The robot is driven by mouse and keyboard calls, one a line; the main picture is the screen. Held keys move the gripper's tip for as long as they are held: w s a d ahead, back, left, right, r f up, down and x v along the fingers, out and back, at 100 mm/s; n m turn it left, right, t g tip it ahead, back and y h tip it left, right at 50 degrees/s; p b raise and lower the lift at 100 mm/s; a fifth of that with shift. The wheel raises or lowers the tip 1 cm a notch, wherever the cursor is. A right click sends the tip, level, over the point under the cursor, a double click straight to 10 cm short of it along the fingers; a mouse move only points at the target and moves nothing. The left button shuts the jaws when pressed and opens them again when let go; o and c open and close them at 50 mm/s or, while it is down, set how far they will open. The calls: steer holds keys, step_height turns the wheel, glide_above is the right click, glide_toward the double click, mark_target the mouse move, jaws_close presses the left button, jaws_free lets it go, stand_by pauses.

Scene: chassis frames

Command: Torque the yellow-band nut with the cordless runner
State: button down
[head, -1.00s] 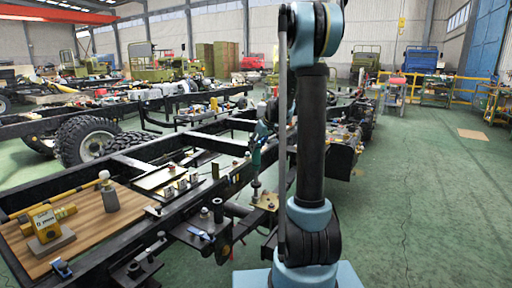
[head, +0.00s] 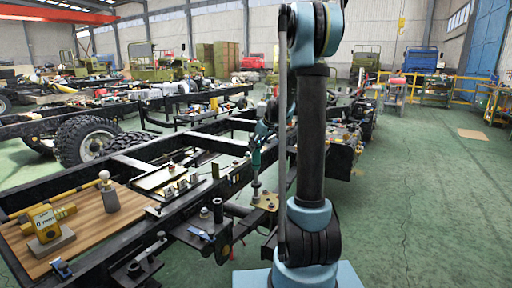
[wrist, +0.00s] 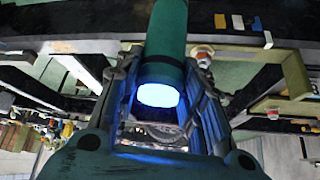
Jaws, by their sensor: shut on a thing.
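My gripper (head: 261,138) is beside the chassis frame, left of my arm column in the head view. It is shut on the cordless runner (head: 257,157), a teal tool with a dark lower shaft pointing down at a tan bracket (head: 268,200) on the rail. In the wrist view the runner's green body (wrist: 170,28) lies between my fingers, with a blue-white glow at its near end. A nut with a reddish-orange band (wrist: 203,58) shows right of the runner. I cannot pick out the yellow-band nut for certain, nor whether the runner's tip touches a nut.
The black chassis rail (head: 185,240) carries brackets and bolts. Green floor (head: 430,220) is clear at right.

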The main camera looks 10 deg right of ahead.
stand_by(0.4)
steer(key=shift+r, duration=1.45)
steer(key=shift+r, duration=2.5)
